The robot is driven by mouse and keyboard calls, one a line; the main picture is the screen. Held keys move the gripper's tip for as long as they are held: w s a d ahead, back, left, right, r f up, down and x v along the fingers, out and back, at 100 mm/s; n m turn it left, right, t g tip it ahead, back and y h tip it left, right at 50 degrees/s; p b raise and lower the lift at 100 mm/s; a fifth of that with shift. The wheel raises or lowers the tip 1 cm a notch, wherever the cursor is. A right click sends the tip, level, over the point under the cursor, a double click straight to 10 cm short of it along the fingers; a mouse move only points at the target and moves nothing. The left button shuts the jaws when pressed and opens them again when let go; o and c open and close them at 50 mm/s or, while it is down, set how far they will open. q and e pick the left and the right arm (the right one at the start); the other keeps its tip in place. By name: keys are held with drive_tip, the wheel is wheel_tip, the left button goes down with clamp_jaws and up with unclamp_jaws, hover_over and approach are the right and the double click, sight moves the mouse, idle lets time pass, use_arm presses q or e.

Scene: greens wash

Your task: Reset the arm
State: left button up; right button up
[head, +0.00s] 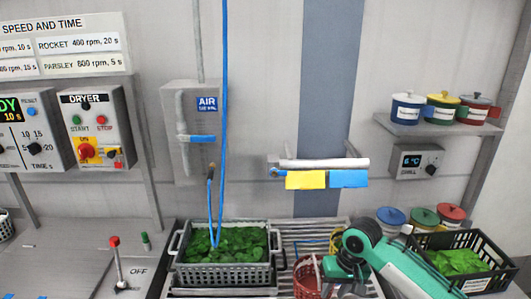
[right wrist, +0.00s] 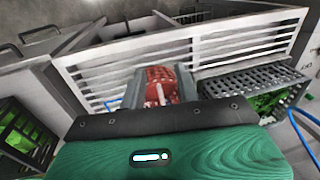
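My right arm comes in from the lower right of the head view, teal with dark joints. My right gripper hangs low over the slatted rack (head: 300,240), partly hidden by the arm. In the right wrist view its two grey fingers (right wrist: 162,88) stand apart. A red basket (head: 307,280) stands just left of the arm. In the right wrist view the red basket (right wrist: 160,73) shows beyond and between the fingers, and I see no finger closed on it. My left gripper is not in view.
A grey basket of greens (head: 178,244) stands left of the red one, with a blue hose hanging over it. A black crate of greens (head: 498,263) stands close to my right arm. Lidded pots (head: 391,217) stand behind the arm. A rail with yellow and blue cards (head: 306,180) juts out above.

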drive_tip(key=s+a+f+n+t+y, duration=0.1)
drive_tip(key=s+a+f, duration=0.1)
drive_tip(key=s+f, duration=0.35)
drive_tip(key=s+a+f+n+t, duration=0.1)
drive_tip(key=s+a+f, duration=0.2)
drive_tip(key=s, duration=0.5)
drive_tip(key=s+d+f+t+h, duration=0.1)
drive_tip(key=s+d+h, duration=0.1)
drive_tip(key=s+d, duration=0.45)
drive_tip(key=s+d+h, duration=0.1)
drive_tip(key=s+d, duration=0.3)
drive_tip(key=s, duration=0.5)
wheel_tip(320, 180, down, 30)
drive_tip(key=s+d+f+g, duration=0.2)
drive_tip(key=s+d+f, duration=0.1)
drive_tip(key=s+f, duration=1.6)
drive_tip(key=shift+f, duration=0.9)
drive_tip(key=shift+s, duration=0.2)
